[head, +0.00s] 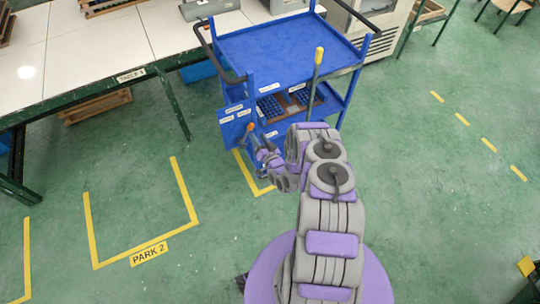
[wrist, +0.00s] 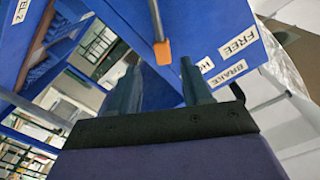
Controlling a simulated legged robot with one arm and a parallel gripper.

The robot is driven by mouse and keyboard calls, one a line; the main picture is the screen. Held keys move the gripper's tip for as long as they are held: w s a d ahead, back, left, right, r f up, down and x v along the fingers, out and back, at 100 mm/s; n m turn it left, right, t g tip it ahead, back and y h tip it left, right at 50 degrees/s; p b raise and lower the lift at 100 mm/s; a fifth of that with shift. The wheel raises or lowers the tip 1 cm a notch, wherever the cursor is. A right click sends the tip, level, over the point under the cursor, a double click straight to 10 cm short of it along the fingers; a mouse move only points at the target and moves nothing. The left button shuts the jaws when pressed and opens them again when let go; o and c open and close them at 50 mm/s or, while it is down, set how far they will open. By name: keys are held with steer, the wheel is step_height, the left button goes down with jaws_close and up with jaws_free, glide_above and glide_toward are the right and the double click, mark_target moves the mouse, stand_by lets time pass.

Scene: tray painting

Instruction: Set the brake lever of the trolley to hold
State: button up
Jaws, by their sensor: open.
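The blue trolley (head: 280,45) stands beyond my arm, with a blue label panel (head: 235,125) low on its left side. The brake lever is a thin grey rod with an orange tip; the tip shows in the wrist view (wrist: 163,52) and small in the head view (head: 249,127). Contact cannot be told.
A tall rod with a yellow tip (head: 319,55) rises at the trolley's front. A dark crate (head: 290,102) sits on its lower shelf. A white table (head: 110,35) stands left. The green floor is clear around the yellow PARK 2 marking (head: 149,253).

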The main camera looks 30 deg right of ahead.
steer(key=s+p, duration=0.1)
steer(key=s, duration=1.1)
steer(key=shift+d, duration=0.1)
